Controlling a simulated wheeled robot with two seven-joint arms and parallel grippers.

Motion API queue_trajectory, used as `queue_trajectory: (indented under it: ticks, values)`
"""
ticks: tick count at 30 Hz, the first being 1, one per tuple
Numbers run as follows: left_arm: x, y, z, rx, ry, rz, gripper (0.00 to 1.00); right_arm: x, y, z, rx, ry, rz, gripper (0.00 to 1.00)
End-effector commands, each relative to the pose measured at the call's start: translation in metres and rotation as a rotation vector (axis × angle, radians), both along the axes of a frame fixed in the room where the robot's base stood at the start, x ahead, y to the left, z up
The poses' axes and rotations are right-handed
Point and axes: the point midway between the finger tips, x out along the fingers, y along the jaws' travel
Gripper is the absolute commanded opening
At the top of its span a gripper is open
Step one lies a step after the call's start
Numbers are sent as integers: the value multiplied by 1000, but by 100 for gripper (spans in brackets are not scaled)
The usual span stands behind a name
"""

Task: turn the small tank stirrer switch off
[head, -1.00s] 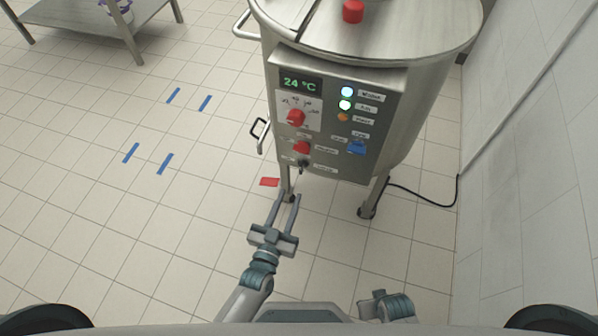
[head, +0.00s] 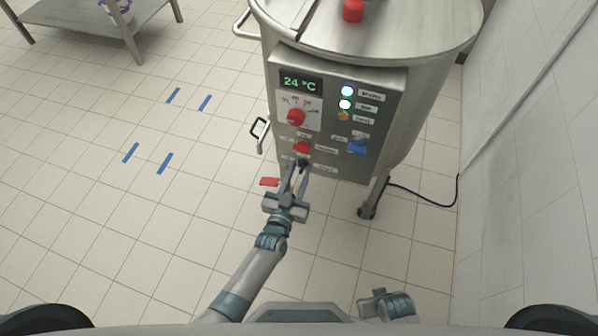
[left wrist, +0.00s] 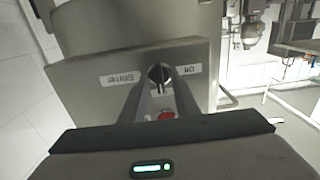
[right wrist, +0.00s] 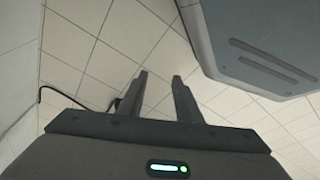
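The stirrer switch (left wrist: 160,75) is a small black round knob low on the tank's steel control panel (head: 345,140). In the left wrist view it sits between a "Stirrer" label and an "Off" label, which appear upside down. Its setting is hard to read. My left gripper (head: 299,166) is at the bottom of the panel, over the switch, and partly hides it in the head view. In the left wrist view the fingertips lie on either side of the knob with a gap between them; contact is not clear. My right gripper (right wrist: 160,76) is open and empty over the floor.
A red knob (head: 302,147) sits just above the switch, another red knob (head: 295,117) higher up, and a blue switch (head: 357,146) to the right. A handle (head: 259,132) juts out left of the tank.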

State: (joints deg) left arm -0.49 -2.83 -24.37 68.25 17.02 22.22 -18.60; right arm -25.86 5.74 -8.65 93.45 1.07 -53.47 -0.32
Motion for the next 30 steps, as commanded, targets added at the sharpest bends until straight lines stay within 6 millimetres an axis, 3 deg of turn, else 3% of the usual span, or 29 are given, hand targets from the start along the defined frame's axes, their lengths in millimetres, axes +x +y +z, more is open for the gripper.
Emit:
queue_trajectory:
  ticks: [2,5,20,30]
  values:
    - [0,0,0,0,0,0,23,-4,0,-1,0,7,0,31]
    - [0,0,0,0,0,0,0,-7,0,-2,-1,10,-1,31]
    - [0,0,-1,-47,15,0,0,-1,-1,-1,-2,8,0,31]
    - [0,2,-1,-239,78,0,0,7,1,11,-1,-2,1,31]
